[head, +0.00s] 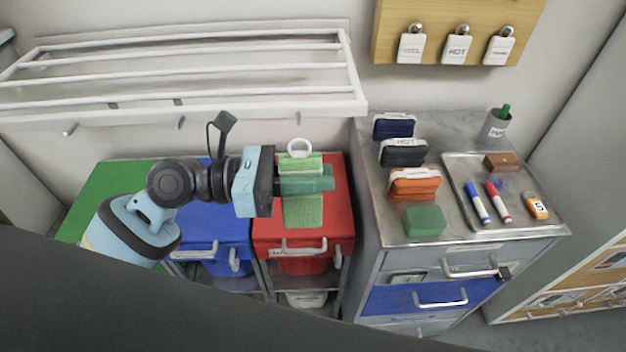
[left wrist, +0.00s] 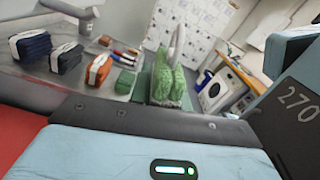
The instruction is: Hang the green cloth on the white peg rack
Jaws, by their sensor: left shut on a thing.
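The green cloth (head: 303,212) hangs from my left gripper (head: 318,184), with a white ring (head: 299,147) at its top. The gripper is shut on it, and its fingers cross in front of the cloth's middle. The cloth also shows in the left wrist view (left wrist: 170,86), upright beyond the gripper body. The white peg rack (head: 358,104) is on the wall at the upper left, with small pegs under its front rail, such as a left peg (head: 70,129) and a middle peg (head: 181,122). The cloth hangs below and in front of the rack's right part. My right gripper is not in view.
Red (head: 338,215), blue (head: 210,233) and green bins stand below the rack. On the right, a metal cabinet (head: 370,170) carries folded packs, a green block (head: 424,221) and a tray (head: 462,180) with markers. A wooden board (head: 385,30) with white tags hangs above it.

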